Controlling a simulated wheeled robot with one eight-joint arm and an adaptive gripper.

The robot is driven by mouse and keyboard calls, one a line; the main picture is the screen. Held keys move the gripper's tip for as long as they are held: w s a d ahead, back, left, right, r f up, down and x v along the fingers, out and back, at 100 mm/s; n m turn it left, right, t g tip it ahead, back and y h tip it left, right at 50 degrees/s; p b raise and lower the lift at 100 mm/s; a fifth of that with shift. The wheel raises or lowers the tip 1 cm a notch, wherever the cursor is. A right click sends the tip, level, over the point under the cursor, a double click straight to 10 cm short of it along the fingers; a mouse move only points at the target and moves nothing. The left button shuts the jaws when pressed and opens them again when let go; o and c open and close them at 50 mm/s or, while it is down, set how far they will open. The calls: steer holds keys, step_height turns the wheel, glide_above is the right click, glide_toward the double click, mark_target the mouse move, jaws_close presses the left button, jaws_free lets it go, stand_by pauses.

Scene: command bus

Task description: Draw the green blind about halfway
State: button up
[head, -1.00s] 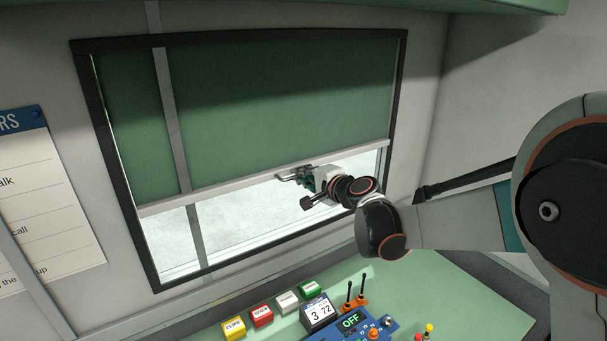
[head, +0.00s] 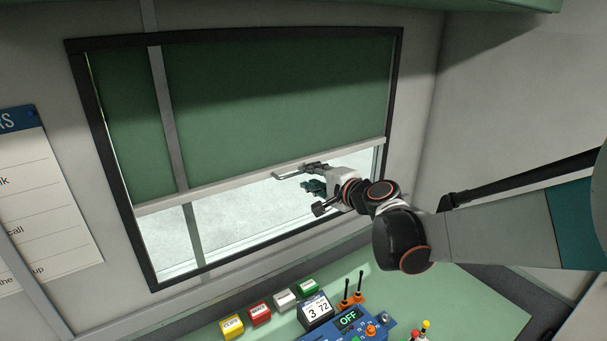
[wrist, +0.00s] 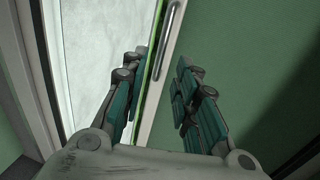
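The green blind (head: 275,95) hangs in the dark-framed window and covers somewhat more than the upper half. Its pale bottom bar (head: 235,187) slants with the view, and bright glass shows below it. A metal handle (head: 292,174) sits on the bar; it also shows in the wrist view (wrist: 173,30), beyond the fingertips. My gripper (head: 313,188) is open just below and right of the handle, apart from it. In the wrist view my gripper (wrist: 163,62) has its fingers spread, with nothing between them; the bar and the green blind (wrist: 235,45) lie beyond.
A vertical grey strip (head: 168,120) crosses the window's left part. Below is a green desk (head: 455,300) with colored boxes (head: 260,314), a small display (head: 315,310) and a blue control box (head: 350,325). A paper chart (head: 45,210) hangs at left.

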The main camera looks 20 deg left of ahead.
steer(key=v, duration=0.6)
steer(key=shift+d, duration=0.1)
steer(key=w+d+f+t+h+b, duration=0.1)
steer(key=w+d+f+h+b, duration=0.15)
steer(key=d, duration=0.75)
steer(key=s+d+f+n+g+h+b, duration=0.1)
steer(key=s+d+f+n+h+b, duration=0.1)
steer(key=s+d, duration=0.6)
steer(key=s+d+f+n+g+h+b, duration=0.1)
steer(key=s+d+f+n+h+b, duration=0.1)
steer(key=s+d+f, duration=0.5)
steer(key=s+d+f+n+g+h+b, duration=0.2)
steer(key=s+d, duration=0.6)
steer(key=s, duration=0.8)
step_height(320, 180, down, 4)
steer(key=n+h+b, duration=0.1)
steer(key=n+h, duration=0.1)
steer(key=h, duration=0.1)
steer(key=shift+d+r, duration=0.25)
steer(key=shift+d, duration=0.1)
steer(key=shift+s+d, duration=0.1)
steer(key=shift+s, duration=0.05)
